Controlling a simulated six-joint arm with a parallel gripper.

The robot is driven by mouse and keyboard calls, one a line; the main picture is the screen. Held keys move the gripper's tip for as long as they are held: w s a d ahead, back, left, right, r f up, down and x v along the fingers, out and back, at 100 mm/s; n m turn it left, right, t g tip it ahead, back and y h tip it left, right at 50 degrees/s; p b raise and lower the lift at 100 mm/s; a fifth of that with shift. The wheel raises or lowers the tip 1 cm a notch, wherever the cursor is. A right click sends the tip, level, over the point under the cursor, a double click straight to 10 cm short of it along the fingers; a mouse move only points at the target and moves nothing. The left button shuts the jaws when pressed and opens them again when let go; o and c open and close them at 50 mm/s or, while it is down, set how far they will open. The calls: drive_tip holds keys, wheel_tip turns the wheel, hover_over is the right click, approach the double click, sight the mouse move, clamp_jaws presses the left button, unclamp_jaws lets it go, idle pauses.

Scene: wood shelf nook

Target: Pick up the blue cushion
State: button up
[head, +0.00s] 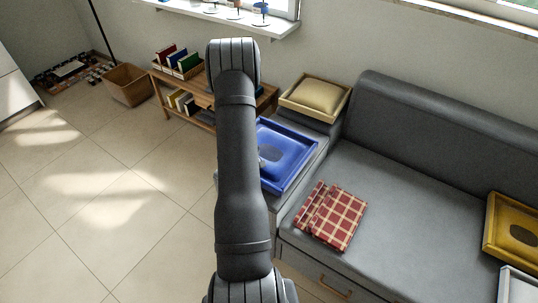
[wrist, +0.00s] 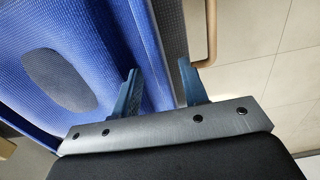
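The blue cushion (head: 292,150) lies on the grey seat's left end, in the middle of the head view, with a raised blue border around it and a darker oval patch. My arm hides its left part. In the wrist view the blue cushion (wrist: 105,45) fills the left side, with its dark grey oval showing. My gripper (wrist: 158,78) is open and empty at the cushion's right edge. Its left finger overlaps the blue border in the picture; its right finger is past the edge, over the floor. I cannot tell whether either finger touches. In the head view the fingers are hidden.
A folded red checked cloth (head: 332,215) lies on the grey sofa (head: 400,190), right of the cushion. A cream cushion in a tray (head: 316,96) sits behind. A yellow tray (head: 512,232) is far right. A drawer handle (wrist: 208,35) is close beyond my right finger.

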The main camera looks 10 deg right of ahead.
drive_tip(key=shift+f, duration=0.65)
clamp_jaws()
idle(0.9)
